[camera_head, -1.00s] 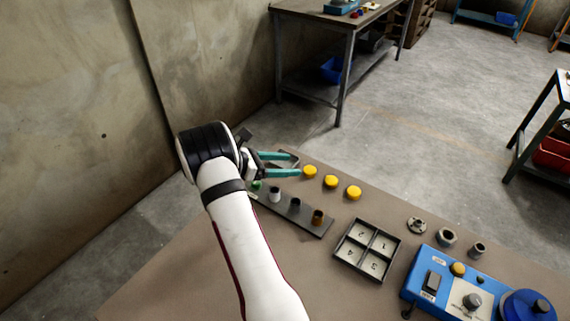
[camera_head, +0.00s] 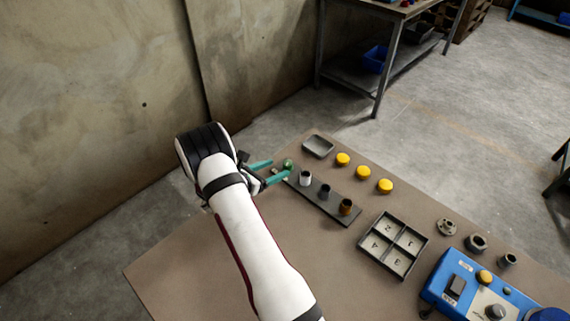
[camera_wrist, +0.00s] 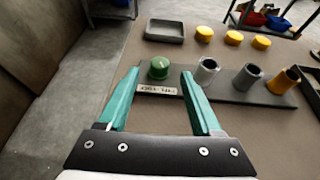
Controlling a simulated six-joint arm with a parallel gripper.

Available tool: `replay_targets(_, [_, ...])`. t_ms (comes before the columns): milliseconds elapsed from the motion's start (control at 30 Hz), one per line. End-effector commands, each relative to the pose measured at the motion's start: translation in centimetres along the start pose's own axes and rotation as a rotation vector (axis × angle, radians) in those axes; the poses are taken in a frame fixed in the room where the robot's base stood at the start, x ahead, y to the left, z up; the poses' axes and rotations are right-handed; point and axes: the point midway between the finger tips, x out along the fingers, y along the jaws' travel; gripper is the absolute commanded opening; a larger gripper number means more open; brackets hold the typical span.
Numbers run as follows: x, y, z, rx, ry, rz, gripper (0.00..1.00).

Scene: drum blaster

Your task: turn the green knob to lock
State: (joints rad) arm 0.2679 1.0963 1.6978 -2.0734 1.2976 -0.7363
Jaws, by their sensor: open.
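The green knob (camera_wrist: 159,67) sits at the left end of a dark grey plate (camera_wrist: 222,86) on the table. In the head view the green knob (camera_head: 288,163) shows just beyond my fingertips. A small label plate (camera_wrist: 157,90) with unreadable lettering lies in front of the knob. My gripper (camera_wrist: 161,76) is open, with its teal fingers pointing toward the knob, one on each side of it in the wrist view. In the head view my gripper (camera_head: 279,170) is beside the plate's far-left end. I cannot tell whether the fingers touch the knob; nothing is held.
On the same plate stand a light grey cylinder (camera_wrist: 206,72), a dark one (camera_wrist: 247,76) and a brown one (camera_wrist: 283,80). Beyond are a grey tray (camera_head: 318,146) and yellow discs (camera_head: 363,172).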

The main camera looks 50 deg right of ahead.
Motion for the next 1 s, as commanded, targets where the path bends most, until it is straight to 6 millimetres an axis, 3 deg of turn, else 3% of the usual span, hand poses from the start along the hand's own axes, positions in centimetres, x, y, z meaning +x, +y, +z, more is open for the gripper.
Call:
replay_targets(100, [2.8, -0.1, 0.0, 0.001, 0.000, -0.003, 0.66])
replay_targets(200, [4.2, 0.0, 0.0, 0.001, 0.000, -0.002, 0.66])
replay_targets(600, [5.2, 0.0, 0.0, 0.001, 0.000, 0.000, 0.66])
replay_targets(900, [5.2, 0.0, 0.0, 0.000, 0.000, -0.001, 0.12])
replay_targets(1000, [5.2, 0.0, 0.0, 0.001, 0.000, -0.001, 0.00])
